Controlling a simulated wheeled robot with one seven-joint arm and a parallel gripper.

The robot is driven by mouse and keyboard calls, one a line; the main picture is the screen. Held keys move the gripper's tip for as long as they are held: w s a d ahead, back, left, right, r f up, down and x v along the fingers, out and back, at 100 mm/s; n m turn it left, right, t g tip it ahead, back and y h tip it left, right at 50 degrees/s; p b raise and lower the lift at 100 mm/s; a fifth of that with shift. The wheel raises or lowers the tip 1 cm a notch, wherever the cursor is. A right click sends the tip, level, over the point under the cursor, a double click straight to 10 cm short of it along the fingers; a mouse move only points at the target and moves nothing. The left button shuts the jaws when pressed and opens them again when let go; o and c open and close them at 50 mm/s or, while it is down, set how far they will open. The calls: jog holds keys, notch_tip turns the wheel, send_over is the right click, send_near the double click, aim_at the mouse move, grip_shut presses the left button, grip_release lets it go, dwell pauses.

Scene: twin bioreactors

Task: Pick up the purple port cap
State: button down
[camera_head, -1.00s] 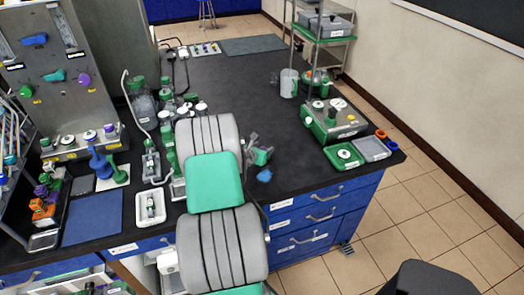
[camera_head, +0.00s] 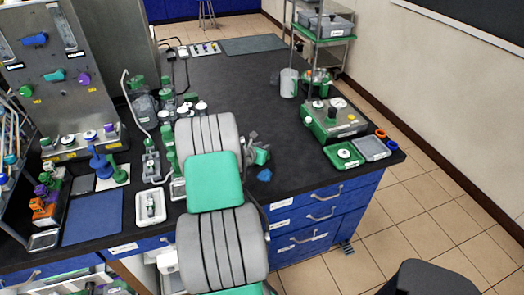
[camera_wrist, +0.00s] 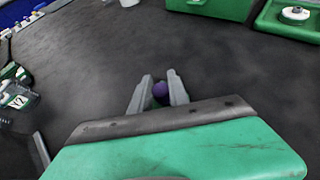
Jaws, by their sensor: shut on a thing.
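The purple port cap (camera_wrist: 160,89) shows in the wrist view as a small dark purple piece between the two grey fingers of my gripper (camera_wrist: 159,77). My gripper is shut on it, with a finger on each side. Dark bench top lies behind the fingers. In the head view my gripper (camera_head: 256,148) is over the dark bench, just right of my arm's grey and green links, which hide part of it. I cannot make out the purple cap in the head view.
The dark bench (camera_head: 240,85) is clear behind my gripper. A green-based device (camera_head: 335,120) stands to the right, with a grey tray (camera_head: 371,149) by the bench edge. Bottles and small fittings crowd the left. A small blue piece (camera_head: 264,174) shows below my gripper.

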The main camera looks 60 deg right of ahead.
jog(key=shift+s+a+f, duration=0.1)
jog(key=shift+a+f, duration=0.1)
jog(key=shift+f, duration=0.05)
